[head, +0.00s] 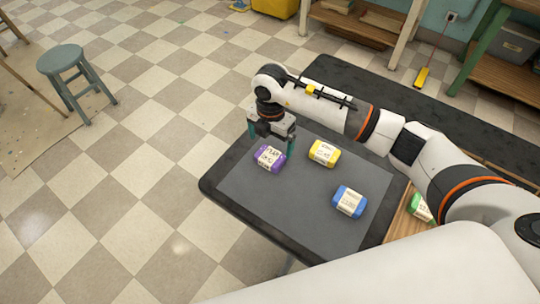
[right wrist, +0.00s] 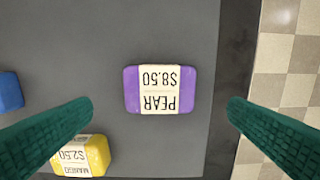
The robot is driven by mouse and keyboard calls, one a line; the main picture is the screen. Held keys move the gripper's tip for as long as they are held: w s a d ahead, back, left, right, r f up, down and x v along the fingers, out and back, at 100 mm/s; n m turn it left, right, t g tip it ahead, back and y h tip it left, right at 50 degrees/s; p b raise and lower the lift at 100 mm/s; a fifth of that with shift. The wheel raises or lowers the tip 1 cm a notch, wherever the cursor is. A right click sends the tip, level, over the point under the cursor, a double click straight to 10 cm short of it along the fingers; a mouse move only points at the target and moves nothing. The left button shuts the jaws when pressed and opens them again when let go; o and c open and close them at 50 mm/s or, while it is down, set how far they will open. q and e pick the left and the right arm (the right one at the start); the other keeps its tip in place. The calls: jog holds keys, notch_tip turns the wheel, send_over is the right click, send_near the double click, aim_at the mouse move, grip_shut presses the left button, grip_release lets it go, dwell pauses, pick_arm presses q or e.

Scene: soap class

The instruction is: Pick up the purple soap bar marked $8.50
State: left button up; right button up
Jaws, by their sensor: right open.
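The purple soap bar (head: 268,160) lies on the grey mat (head: 300,219) at the far left corner of the table. In the right wrist view the purple bar (right wrist: 160,89) has a cream band that reads PEAR $8.50, upside down. My right gripper (head: 270,144) is open just above the purple bar, and its green fingers (right wrist: 160,110) show to either side of the bar with nothing between them. My left gripper is not in view.
A yellow soap bar (head: 323,153), labelled MANGO $2.50 in the right wrist view (right wrist: 84,156), lies close by. A blue bar (head: 349,201) lies nearer on the mat, and a green bar (head: 419,207) sits at the right. A stool (head: 61,58) stands away on the floor.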

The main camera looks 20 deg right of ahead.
aim_at(270, 155)
jog(key=shift+f, duration=0.3)
notch_tip(270, 155, down, 4)
jog(key=shift+s+a+f+p, duration=0.15)
jog(key=shift+p, duration=0.35)
jog(key=shift+f, duration=0.25)
jog(key=shift+c, duration=0.7)
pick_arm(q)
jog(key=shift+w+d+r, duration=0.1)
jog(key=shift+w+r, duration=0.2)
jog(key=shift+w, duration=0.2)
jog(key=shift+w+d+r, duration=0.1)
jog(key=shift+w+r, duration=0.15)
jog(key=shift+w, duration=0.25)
pick_arm(e)
jog(key=c, duration=1)
jog(key=shift+r, duration=0.1)
